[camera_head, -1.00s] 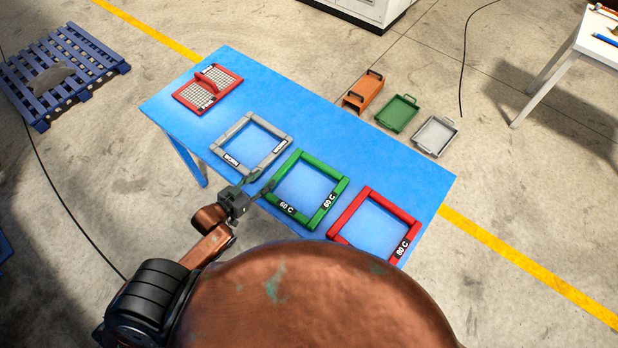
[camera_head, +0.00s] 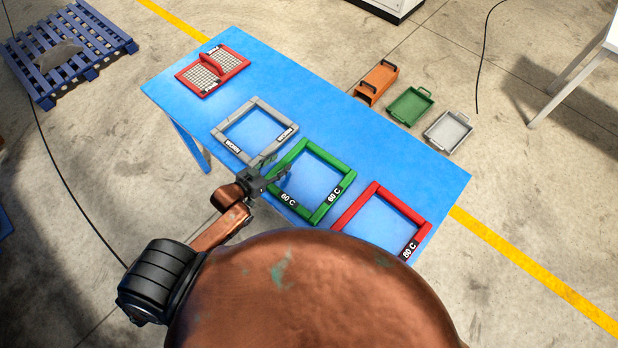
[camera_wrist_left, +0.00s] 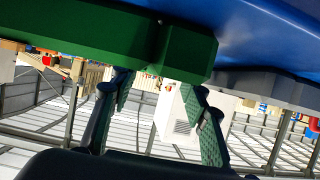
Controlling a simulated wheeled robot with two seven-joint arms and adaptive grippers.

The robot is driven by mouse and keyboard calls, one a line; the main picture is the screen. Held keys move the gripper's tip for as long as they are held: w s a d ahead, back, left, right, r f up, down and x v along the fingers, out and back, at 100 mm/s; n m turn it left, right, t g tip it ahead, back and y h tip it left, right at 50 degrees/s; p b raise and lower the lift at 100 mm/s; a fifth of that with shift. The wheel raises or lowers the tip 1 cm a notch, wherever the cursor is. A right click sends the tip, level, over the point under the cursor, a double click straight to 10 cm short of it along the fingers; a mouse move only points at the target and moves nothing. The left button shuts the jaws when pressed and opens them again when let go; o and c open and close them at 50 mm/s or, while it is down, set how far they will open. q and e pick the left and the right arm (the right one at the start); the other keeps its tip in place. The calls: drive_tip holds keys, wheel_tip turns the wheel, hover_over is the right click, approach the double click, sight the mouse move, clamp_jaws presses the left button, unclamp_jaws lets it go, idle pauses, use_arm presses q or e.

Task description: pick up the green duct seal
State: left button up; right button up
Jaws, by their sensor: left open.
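The green duct seal is a square green frame (camera_head: 329,206) marked "60 C". It lies on the blue table between a grey frame and a red frame. My left gripper (camera_head: 275,170) is at the seal's left corner, with its fingers apart and nothing seen held. In the left wrist view a thick green bar (camera_wrist_left: 110,38) of the seal crosses the top left, close to the open fingers (camera_wrist_left: 158,90). I cannot tell whether the fingers touch it or straddle it. My right gripper is not in view.
The grey frame (camera_head: 225,148) marked "WORN" lies close beside the gripper. The red frame (camera_head: 353,209) marked "80 C" lies to the right. A red gridded piece (camera_head: 237,68) sits at the table's (camera_head: 315,110) far left. Orange, green and grey trays stand beyond the far edge.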

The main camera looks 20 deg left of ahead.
sight(284, 161)
use_arm(q)
drive_tip(key=x, duration=0.3)
drive_tip(key=shift+w+d+f, duration=0.1)
drive_tip(key=shift+w+d, duration=0.15)
drive_tip(key=shift+w, duration=0.1)
drive_tip(key=shift+c, duration=0.7)
clamp_jaws()
